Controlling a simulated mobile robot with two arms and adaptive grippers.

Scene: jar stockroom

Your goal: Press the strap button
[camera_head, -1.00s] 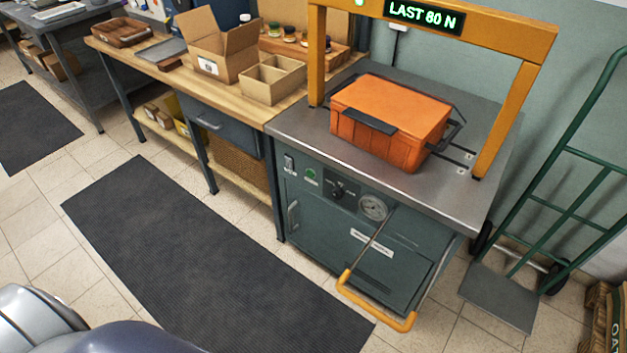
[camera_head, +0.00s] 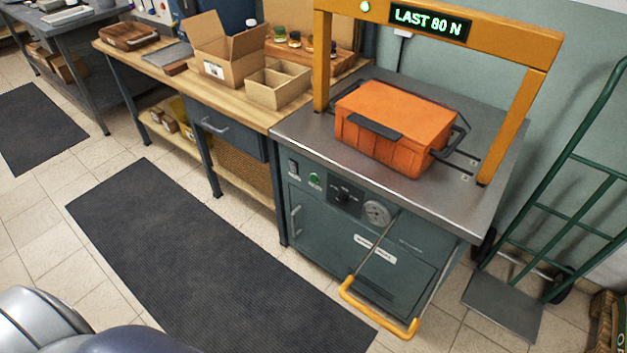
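The strapping machine (camera_head: 335,225) is a grey-green cabinet with a steel top and a yellow arch (camera_head: 510,36) over it. Its display (camera_head: 430,19) reads "LAST 80 N", with a small lit green lamp beside it on the arch. An orange case (camera_head: 395,122) with dark latches and handles lies on the steel top, under the arch. The front panel has a green button (camera_head: 314,178), a rocker switch (camera_head: 294,168), a dark knob (camera_head: 345,195) and a round gauge (camera_head: 377,212). Which control is labelled strap is too small to read. Neither of my grippers is in view.
A yellow-handled bar (camera_head: 378,312) sticks out low in front of the machine. A wooden bench (camera_head: 255,110) with cardboard boxes adjoins it at left. A green hand truck (camera_head: 560,215) stands at right. A dark floor mat (camera_head: 200,260) lies clear in front.

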